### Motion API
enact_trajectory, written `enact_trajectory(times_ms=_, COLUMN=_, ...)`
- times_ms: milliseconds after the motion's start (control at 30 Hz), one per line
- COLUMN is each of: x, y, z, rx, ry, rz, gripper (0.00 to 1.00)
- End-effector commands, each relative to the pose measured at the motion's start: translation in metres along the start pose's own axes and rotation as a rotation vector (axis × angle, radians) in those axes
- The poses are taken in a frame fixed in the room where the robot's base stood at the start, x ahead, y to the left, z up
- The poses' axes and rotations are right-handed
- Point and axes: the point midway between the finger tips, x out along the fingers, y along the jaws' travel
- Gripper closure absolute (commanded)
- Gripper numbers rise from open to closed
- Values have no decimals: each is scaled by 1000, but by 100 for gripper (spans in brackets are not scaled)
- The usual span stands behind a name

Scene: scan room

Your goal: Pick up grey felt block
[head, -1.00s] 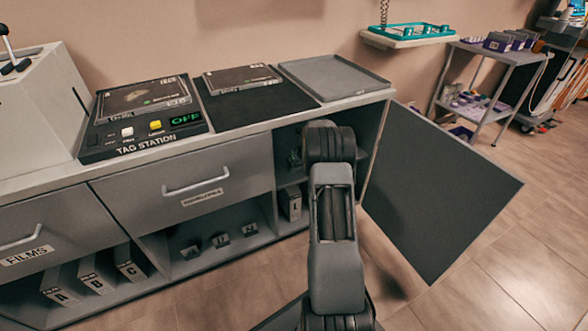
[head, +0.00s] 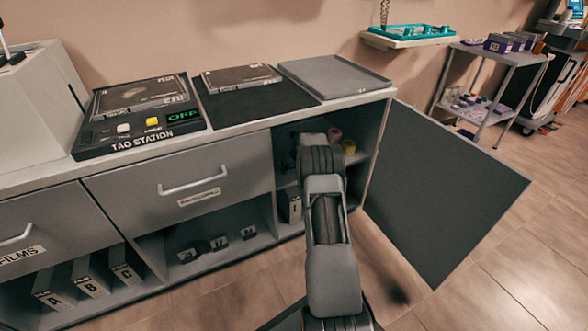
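I cannot make out a grey felt block in the head view. My arm reaches toward the open cabinet (head: 368,150) at the right end of the counter. Its wrist links cover much of the opening. My gripper is hidden beyond them, so its fingers and anything between them do not show. On the upper shelf, a pink round item (head: 334,134) and a yellow item (head: 348,147) show just right of the wrist. A small dark shape left of the wrist is too unclear to name.
The open cabinet door (head: 445,190) sticks out to the right of my arm. On the counter are a tag station (head: 140,118), a black mat (head: 255,104) and a grey tray (head: 335,78). A closed drawer (head: 180,172) is left of the cabinet.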

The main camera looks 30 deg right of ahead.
Motion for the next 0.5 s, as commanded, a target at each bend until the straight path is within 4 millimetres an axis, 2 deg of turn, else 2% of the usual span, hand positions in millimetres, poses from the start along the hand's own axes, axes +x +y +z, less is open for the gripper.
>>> enact_trajectory(times_ms=133, x=-1, y=0, z=0, rx=0, ry=0, rz=0, gripper=1)
enact_trajectory(times_ms=500, x=-1, y=0, z=0, rx=0, ry=0, rz=0, gripper=36)
